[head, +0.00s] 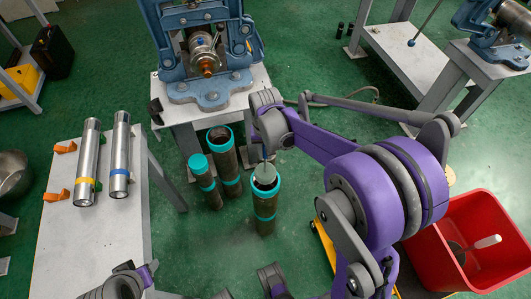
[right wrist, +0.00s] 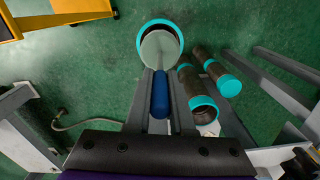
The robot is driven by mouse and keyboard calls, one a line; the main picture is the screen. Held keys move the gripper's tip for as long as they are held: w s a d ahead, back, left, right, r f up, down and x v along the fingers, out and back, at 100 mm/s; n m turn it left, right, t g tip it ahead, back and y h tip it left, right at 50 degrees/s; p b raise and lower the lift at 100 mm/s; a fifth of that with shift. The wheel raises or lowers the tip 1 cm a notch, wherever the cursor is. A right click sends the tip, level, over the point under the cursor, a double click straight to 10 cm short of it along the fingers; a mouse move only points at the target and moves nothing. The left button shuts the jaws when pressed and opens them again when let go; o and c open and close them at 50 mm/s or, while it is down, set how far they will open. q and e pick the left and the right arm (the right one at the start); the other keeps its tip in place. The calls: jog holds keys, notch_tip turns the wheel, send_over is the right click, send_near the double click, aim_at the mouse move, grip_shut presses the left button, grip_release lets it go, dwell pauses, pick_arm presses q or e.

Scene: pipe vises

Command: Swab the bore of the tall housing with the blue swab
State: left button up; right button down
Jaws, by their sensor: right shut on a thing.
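My right gripper (head: 265,157) is shut on the blue swab. In the right wrist view, the swab's blue handle (right wrist: 160,95) lies between the fingers (right wrist: 160,72), with its pale round head (right wrist: 158,48) beyond them. The head lines up with the open, teal-rimmed mouth of a dark housing (head: 265,213), also in the right wrist view (right wrist: 143,40). I cannot tell how deep the head sits in the bore. Beside it stand another open dark housing (head: 228,168) and one with a teal-covered top (head: 206,183). My left gripper is not clearly visible.
A pale table (head: 65,240) at left bears two silver cylinders (head: 88,165) (head: 120,160) and orange blocks. A blue vise (head: 200,90) on a stand is behind the housings. A red bin (head: 480,212) with a white-handled item is at right. Green floor lies between.

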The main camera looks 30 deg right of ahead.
jog(key=shift+r, duration=0.1)
notch_tip(320, 180, up, 8)
jog(key=p, duration=0.5)
dwell(0.4)
